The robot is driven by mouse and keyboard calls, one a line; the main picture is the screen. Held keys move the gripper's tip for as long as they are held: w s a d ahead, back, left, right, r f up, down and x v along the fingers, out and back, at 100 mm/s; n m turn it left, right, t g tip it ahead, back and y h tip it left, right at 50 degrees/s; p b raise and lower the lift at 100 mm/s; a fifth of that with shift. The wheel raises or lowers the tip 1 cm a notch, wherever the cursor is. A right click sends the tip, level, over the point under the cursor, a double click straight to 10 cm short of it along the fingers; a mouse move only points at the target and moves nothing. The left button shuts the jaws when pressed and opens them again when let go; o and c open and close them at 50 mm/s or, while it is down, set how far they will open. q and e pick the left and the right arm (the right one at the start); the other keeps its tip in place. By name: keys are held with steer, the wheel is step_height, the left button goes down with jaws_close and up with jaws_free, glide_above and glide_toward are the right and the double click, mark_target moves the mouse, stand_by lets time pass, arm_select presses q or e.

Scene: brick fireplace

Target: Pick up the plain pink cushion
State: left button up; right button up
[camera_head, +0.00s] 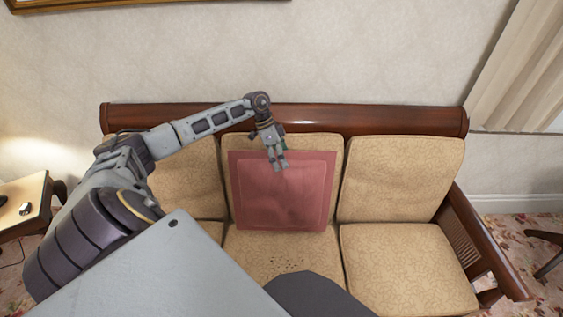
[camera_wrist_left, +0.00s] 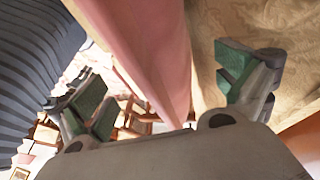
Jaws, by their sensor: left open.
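The plain pink cushion (camera_head: 285,205) stands upright against the middle backrest of the sofa in the head view. My left gripper (camera_head: 279,164) is at its upper edge, with the fingers pointing down over its upper middle. In the left wrist view, the pink cushion (camera_wrist_left: 165,55) passes edge-on between the two green-padded fingers of my left gripper (camera_wrist_left: 161,82). The fingers are open, with visible space on both sides of the cushion. The right gripper is not in view.
The wooden sofa has tan seat and back cushions (camera_head: 400,178) and a dark top rail (camera_head: 385,120) close to my left wrist. A side table (camera_head: 22,205) stands at the left. The right seat (camera_head: 405,265) is clear.

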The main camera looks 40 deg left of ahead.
arm_select(q)
steer(key=shift+f, duration=0.2)
stand_by(0.7)
steer(key=shift+r, duration=0.1)
steer(key=c, duration=1.9)
